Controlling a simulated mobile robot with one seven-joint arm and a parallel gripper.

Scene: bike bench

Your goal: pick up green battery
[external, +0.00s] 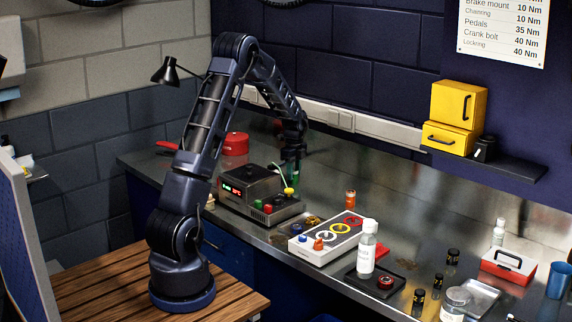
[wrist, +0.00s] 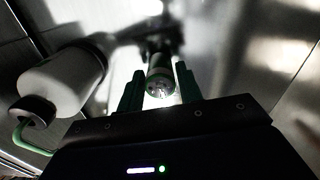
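My gripper (external: 290,178) is low over the bench, just behind the dark charger box, pointing down. In the wrist view its two green fingers (wrist: 160,88) stand on either side of a short greenish-grey cylinder (wrist: 160,72) with a bright, shiny near end, which looks like the green battery. The fingers are very close to its sides; whether they press on it cannot be told. In the external view the battery is not clearly separable from the green fingers.
The charger box (external: 252,185) with a lit red display and coloured buttons stands right beside my gripper. A pale rounded cylinder with a green cord (wrist: 62,82) lies close to the left finger. A red tin (external: 235,144) is behind. A white tray with rings (external: 312,257) is to the right.

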